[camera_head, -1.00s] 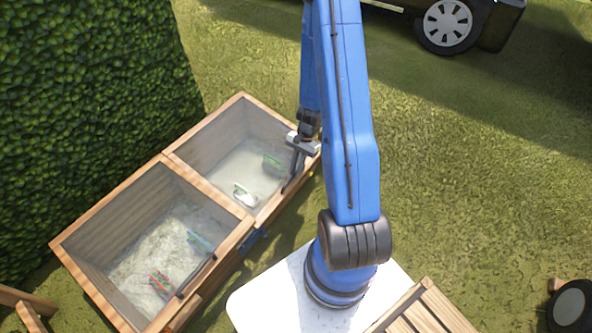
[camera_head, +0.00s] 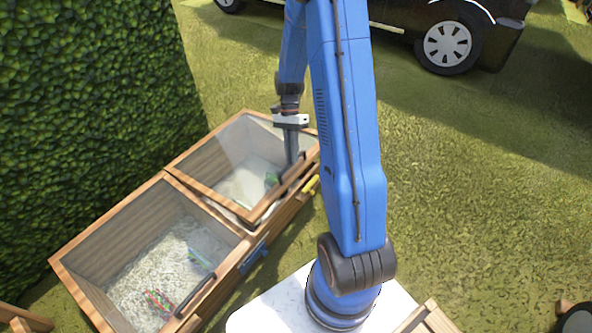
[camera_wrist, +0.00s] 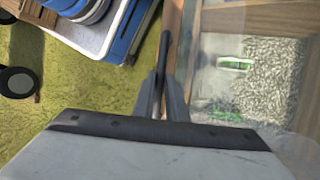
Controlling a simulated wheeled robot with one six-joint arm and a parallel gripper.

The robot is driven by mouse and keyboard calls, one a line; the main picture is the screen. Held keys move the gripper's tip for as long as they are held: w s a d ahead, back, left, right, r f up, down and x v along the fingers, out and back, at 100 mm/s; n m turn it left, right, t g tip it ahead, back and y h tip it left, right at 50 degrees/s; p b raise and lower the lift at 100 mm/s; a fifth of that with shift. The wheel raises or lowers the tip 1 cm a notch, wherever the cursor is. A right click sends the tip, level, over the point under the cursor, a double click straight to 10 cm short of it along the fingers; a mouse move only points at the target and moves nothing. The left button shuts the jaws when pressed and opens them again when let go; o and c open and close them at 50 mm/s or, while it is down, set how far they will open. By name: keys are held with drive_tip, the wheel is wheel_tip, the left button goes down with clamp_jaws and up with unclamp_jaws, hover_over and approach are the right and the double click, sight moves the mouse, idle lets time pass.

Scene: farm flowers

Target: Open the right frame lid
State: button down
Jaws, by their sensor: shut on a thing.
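The right cold frame has a wood-edged glass lid (camera_head: 222,195), tilted up a little, with its near edge raised above the box. A dark bar handle (camera_head: 296,172) runs along that raised edge. My gripper (camera_head: 290,160) is shut on this handle, coming down from above. In the wrist view my gripper (camera_wrist: 161,98) has its two fingers around the dark handle (camera_wrist: 164,50). Pale gravel and green-and-white packets show through the glass (camera_wrist: 235,64). My fingertips are partly hidden in the head view.
The left frame's lid (camera_head: 70,262) lies down, with its own dark handle (camera_head: 196,296). A tall hedge (camera_head: 90,90) stands close behind both frames. A dark vehicle (camera_head: 450,40) is parked at the back right. Grass (camera_head: 470,190) to the right is mostly open.

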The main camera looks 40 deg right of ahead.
drive_tip(key=w+a+r, duration=0.2)
drive_tip(key=w+r, duration=0.5)
drive_tip(key=r, duration=0.4)
drive_tip(key=w+a+r+g, duration=0.1)
drive_tip(key=w+a+r, duration=0.2)
drive_tip(key=w+r, duration=0.4)
drive_tip(key=shift+w+a+r+g, duration=0.15)
drive_tip(key=shift+r+g, duration=0.15)
drive_tip(key=shift+r, duration=1.65)
drive_tip(key=c, duration=1.8)
unclamp_jaws()
drive_tip(key=shift+w+f, duration=0.1)
drive_tip(key=shift+f, duration=0.05)
drive_tip(key=shift+o, duration=0.2)
drive_tip(key=shift+r, duration=0.2)
drive_tip(key=v, duration=1.2)
drive_tip(key=shift+a, duration=0.1)
